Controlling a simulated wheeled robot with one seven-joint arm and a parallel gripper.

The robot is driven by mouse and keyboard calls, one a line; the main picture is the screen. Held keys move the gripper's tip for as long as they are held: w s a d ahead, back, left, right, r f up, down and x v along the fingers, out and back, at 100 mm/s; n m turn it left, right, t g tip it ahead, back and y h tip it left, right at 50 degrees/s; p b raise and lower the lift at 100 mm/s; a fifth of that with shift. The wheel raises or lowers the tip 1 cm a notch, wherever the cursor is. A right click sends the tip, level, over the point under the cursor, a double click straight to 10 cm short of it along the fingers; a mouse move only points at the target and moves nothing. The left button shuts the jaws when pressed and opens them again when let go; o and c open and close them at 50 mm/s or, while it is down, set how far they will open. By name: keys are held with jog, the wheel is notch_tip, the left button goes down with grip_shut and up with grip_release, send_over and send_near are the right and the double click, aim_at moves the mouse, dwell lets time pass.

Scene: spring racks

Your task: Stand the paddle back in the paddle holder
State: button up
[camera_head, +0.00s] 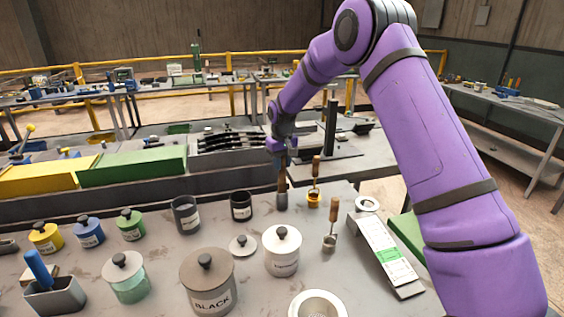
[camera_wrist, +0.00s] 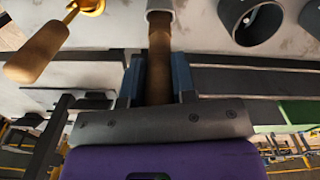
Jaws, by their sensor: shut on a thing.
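My gripper (camera_head: 282,158) is at the back of the grey bench and points down. It is shut on the brown paddle (camera_head: 282,182), which hangs upright below it. In the wrist view the paddle (camera_wrist: 160,66) runs between my blue fingers (camera_wrist: 160,80). Its lower end meets a narrow grey cylinder, which looks like the paddle holder (camera_head: 282,203); the cylinder also shows at the top of the wrist view (camera_wrist: 160,7). The paddle appears to enter its mouth, but how deep is hidden.
An orange pot (camera_head: 313,201) with a wooden-handled tool stands close right of the holder. A dark cup (camera_head: 241,208) stands to its left. A white lidded jar (camera_head: 282,256) and a wooden-handled tool (camera_head: 330,240) are nearer. Black racks (camera_head: 232,142) lie behind.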

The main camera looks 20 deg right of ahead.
jog(key=shift+f, duration=0.55)
jog(key=o, duration=1.5)
jog(key=shift+r, duration=3.5)
